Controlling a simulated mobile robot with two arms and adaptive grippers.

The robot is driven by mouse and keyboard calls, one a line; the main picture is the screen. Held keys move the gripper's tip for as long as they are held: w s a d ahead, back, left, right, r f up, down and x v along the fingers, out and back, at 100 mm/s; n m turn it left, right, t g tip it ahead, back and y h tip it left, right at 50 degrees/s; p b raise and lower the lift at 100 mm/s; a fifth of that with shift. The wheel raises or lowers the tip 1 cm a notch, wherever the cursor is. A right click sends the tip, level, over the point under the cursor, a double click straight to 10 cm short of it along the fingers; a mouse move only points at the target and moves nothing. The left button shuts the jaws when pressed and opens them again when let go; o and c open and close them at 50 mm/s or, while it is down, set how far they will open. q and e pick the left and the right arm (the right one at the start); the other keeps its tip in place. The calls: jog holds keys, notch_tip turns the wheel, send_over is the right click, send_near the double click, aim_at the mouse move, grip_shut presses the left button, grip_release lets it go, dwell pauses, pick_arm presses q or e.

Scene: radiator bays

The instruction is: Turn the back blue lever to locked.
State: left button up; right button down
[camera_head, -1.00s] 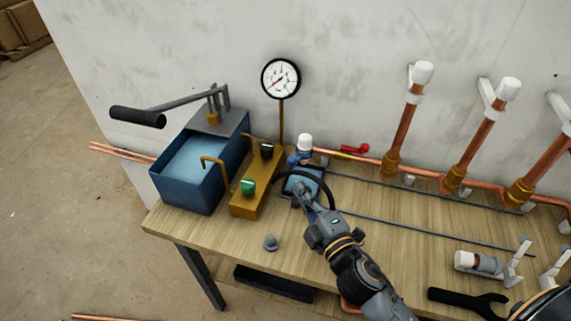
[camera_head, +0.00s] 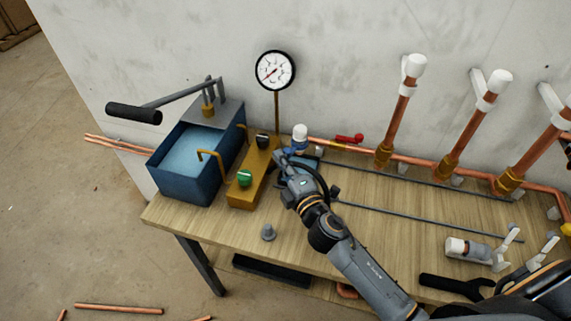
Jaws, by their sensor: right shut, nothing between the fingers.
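A small blue lever (camera_head: 300,147) sits at the base of the white-capped fitting (camera_head: 300,132) at the left end of the copper pipe, against the back wall. My right gripper (camera_head: 281,157) is shut and empty, just in front and to the left of the lever. Its fingers and wrist partly cover the lever and the blue plate around it, so I cannot tell whether they touch or which way the lever points.
A brass block with a green knob (camera_head: 244,178) and a black knob (camera_head: 262,141) stands close left of the gripper. A blue water tank (camera_head: 178,184), a gauge (camera_head: 275,70) and a red lever (camera_head: 348,139) are nearby.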

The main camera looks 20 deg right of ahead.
dwell(0.4)
jog(key=shift+s+d+n+y, duration=0.2)
jog(key=shift+n+y, duration=0.2)
jog(key=shift+y, duration=0.2)
